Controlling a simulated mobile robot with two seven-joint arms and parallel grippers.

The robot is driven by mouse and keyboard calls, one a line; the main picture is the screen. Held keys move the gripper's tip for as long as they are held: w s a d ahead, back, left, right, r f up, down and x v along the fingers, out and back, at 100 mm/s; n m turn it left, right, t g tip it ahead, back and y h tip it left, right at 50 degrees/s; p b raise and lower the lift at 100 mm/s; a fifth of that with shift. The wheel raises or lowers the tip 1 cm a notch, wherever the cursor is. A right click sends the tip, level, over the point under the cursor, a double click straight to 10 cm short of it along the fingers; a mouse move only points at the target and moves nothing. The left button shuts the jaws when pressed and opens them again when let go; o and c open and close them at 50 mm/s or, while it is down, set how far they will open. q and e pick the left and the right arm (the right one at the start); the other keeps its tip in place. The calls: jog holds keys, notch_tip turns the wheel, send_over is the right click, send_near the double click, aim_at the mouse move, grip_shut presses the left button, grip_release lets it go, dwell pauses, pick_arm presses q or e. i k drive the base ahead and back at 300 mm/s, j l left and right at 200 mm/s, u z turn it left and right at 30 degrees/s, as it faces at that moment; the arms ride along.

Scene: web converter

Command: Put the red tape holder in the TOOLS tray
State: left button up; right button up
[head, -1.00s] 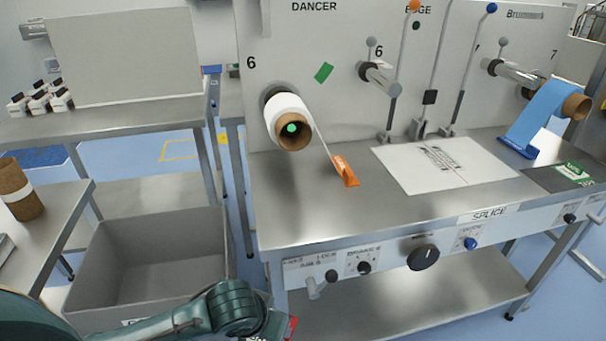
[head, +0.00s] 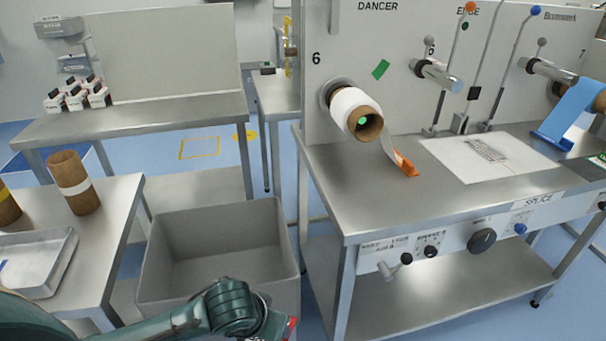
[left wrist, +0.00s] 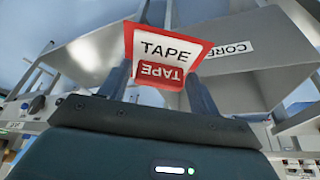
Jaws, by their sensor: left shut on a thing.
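The red tape holder (left wrist: 190,52) has a white face reading TAPE and a red part with the same word. It sits between the two fingers of my left gripper (left wrist: 160,82), which is shut on it. In the head view, only a small red bit of the tape holder (head: 292,326) shows at the bottom edge, beside my left gripper (head: 280,330), whose fingers are mostly hidden. A shallow metal tray (head: 62,282) lies on the left table, away from the gripper; no TOOLS label is readable on it. My right gripper is not in view.
A grey bin (head: 160,262) stands between the left table (head: 120,215) and the steel splice bench (head: 335,205). Brown cores (head: 75,190) stand behind the tray. A white roll (head: 345,105) and an orange piece (head: 404,165) are at the bench. A back table (head: 150,118) holds small boxes.

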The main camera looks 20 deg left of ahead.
aim_at(37, 266)
jog(key=k+j, duration=0.2)
jog(key=j, duration=0.2)
jog(key=k+j, duration=0.15)
jog(key=j, duration=0.3)
jog(key=k+j, duration=0.2)
jog(key=j, duration=0.2)
jog(key=k+j, duration=0.15)
jog(key=j, duration=0.3)
jog(key=k+j, duration=0.2)
jog(key=j, duration=0.2)
jog(key=k+j, duration=0.15)
jog(key=j, duration=0.3)
jog(key=k+j, duration=0.2)
jog(key=j, duration=0.2)
jog(key=k+j, duration=0.2)
jog(key=j, duration=0.25)
